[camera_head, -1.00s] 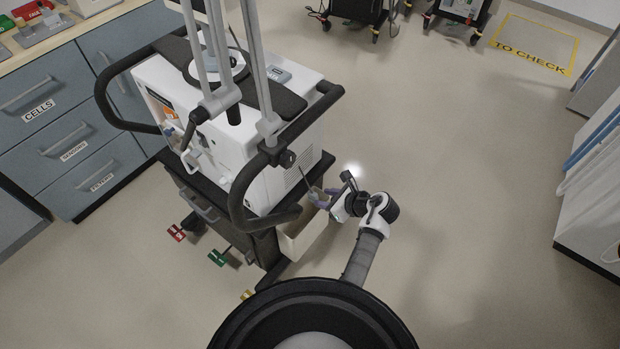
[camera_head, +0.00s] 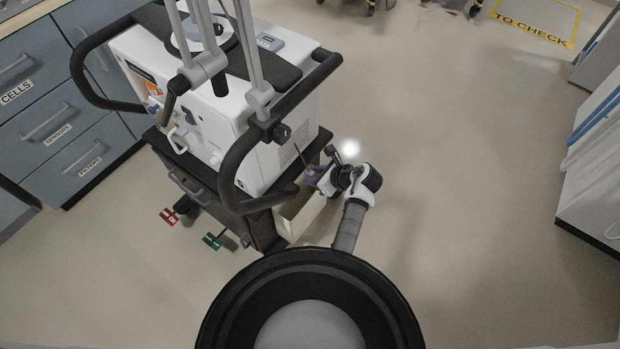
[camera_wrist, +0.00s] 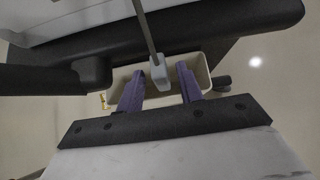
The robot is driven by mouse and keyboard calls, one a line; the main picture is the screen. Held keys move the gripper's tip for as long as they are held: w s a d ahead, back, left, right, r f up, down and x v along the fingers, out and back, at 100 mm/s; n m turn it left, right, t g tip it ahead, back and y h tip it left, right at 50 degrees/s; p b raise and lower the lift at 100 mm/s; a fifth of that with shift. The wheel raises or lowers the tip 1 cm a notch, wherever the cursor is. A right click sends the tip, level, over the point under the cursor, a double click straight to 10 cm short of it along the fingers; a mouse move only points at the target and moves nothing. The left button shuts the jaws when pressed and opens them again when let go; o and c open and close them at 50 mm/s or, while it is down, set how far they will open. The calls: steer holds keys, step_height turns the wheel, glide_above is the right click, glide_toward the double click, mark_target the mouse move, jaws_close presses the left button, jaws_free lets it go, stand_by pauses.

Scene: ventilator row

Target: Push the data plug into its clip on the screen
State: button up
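In the wrist view, a small grey plug (camera_wrist: 159,73) hangs on the end of a thin straight grey cable (camera_wrist: 145,32). My gripper (camera_wrist: 160,70) has two purple fingers, one on each side of the plug, with a visible gap on both sides. It is open and holds nothing. In the head view, my gripper (camera_head: 309,173) is low beside the right side of the white ventilator (camera_head: 213,129), where the thin dark cable (camera_head: 301,156) comes down. The plug is too small to make out there.
A cream bin (camera_head: 299,216) hangs on the cart's side beneath my gripper. The cart's black handle rail (camera_head: 237,157) curves close by and crosses the top of the wrist view. Blue-grey drawers (camera_head: 60,135) stand at left. The floor (camera_head: 440,170) to the right is clear.

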steer(key=shift+w+a+f, duration=0.2)
steer(key=shift+a+f, duration=0.1)
steer(key=shift+f, duration=0.1)
steer(key=shift+r, duration=0.1)
steer(key=shift+c, duration=0.2)
jaws_close()
stand_by(0.3)
steer(key=shift+r+p, duration=1.5)
steer(key=shift+p, duration=0.05)
